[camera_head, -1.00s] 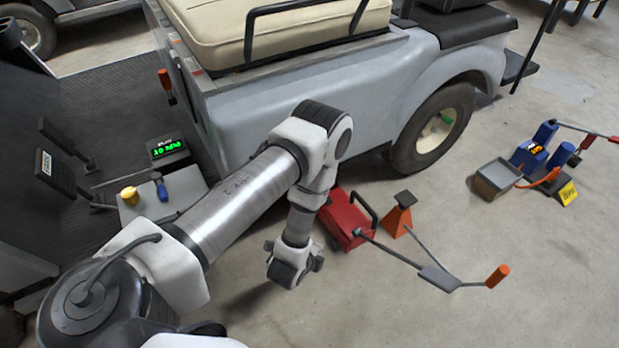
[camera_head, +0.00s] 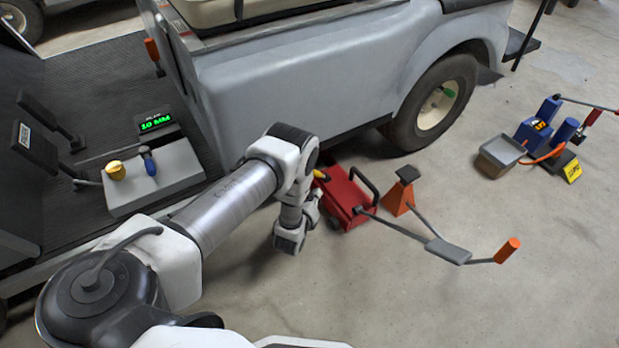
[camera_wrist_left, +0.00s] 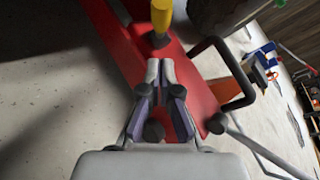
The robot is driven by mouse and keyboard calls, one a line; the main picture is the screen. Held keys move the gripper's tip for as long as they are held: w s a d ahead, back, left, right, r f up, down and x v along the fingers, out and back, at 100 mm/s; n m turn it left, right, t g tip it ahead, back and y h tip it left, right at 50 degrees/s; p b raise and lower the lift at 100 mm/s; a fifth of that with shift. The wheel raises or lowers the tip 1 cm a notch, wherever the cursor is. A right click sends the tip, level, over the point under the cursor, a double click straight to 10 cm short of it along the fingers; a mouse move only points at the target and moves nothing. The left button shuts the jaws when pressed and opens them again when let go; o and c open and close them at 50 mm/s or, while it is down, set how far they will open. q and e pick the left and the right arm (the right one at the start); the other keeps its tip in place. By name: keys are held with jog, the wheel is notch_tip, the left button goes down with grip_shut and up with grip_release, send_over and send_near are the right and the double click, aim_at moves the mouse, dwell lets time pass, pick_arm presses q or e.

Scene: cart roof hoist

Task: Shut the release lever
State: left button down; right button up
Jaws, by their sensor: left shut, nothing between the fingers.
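The red floor jack (camera_head: 346,197) sits on the floor beside the cart, left of the rear wheel. A short lever with a yellow grip (camera_head: 322,176) stands at its left side; I take it as the release lever. In the left wrist view the yellow grip (camera_wrist_left: 162,14) is at the top, just beyond my fingertips. My left gripper (camera_wrist_left: 162,68) is shut and empty, over the red body and pointing at the lever's base; a small gap seems to remain. In the head view my arm partly hides this gripper. My right gripper is not in view.
An orange jack stand (camera_head: 399,194) is right of the jack. The jack's long handle with an orange grip (camera_head: 507,250) reaches across the floor. The cart's grey body (camera_head: 300,80) hangs above. A blue pump unit (camera_head: 540,133) stands far right. The front floor is open.

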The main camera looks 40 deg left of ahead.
aim_at(320, 176)
pick_arm(q)
jog(key=shift+w+a+r+b, duration=0.25)
jog(key=shift+w+a+r, duration=0.15)
jog(key=shift+w+a, duration=0.2)
jog(key=shift+w+a+r+b, duration=0.25)
jog(key=shift+w+a+r, duration=0.15)
jog(key=shift+w+a, duration=0.2)
jog(key=shift+d, duration=0.1)
jog(key=w+r+p, duration=0.1)
jog(key=p, duration=0.1)
jog(key=r+p, duration=0.1)
jog(key=p, duration=0.1)
jog(key=shift+w+d+r, duration=0.3)
jog(key=shift+w+d, duration=0.05)
jog(key=shift+w+f, duration=0.1)
jog(key=shift+f, duration=0.1)
